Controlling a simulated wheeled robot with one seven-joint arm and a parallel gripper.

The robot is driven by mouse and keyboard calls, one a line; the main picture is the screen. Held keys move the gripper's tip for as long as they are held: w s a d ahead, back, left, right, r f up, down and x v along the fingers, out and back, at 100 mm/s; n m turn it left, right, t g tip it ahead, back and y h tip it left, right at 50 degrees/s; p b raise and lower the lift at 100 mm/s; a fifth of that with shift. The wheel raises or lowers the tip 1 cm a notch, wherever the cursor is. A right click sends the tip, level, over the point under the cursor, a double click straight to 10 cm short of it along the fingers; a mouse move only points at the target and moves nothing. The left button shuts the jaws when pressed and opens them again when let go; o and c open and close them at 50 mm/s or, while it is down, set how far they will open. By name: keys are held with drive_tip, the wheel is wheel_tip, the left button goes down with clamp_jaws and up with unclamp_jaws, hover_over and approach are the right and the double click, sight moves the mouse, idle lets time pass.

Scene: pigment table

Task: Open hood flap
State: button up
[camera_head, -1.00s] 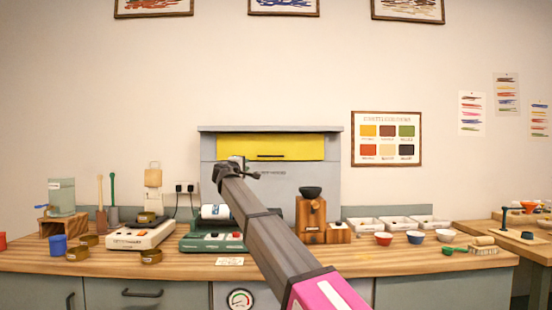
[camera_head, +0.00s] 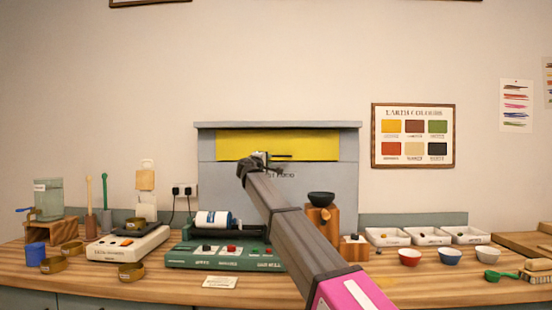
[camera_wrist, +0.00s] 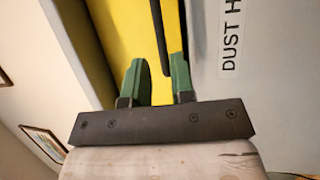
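The hood flap is a yellow panel (camera_head: 235,145) on the front of the grey dust hood (camera_head: 335,182), and it looks shut. A thin dark handle (camera_head: 297,157) runs along its lower part. My gripper (camera_head: 262,158) is in front of the flap's lower edge and hides the left part of the handle. In the wrist view, my green fingers (camera_wrist: 157,66) are apart, with the flap (camera_wrist: 125,30) ahead. The handle (camera_wrist: 161,38) appears between the fingertips' lines. I cannot tell whether a finger touches it.
Below the hood, the wooden bench (camera_head: 330,286) holds a green roller machine (camera_head: 230,258), a cream scale (camera_head: 128,243), a wooden grinder with a dark bowl (camera_head: 321,198), white trays and small bowls.

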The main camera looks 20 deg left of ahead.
sight(275, 156)
drive_tip(key=x, duration=0.8)
drive_tip(key=shift+w, duration=0.2)
drive_tip(key=shift+c, duration=0.3)
drive_tip(key=shift+d, duration=0.1)
clamp_jaws()
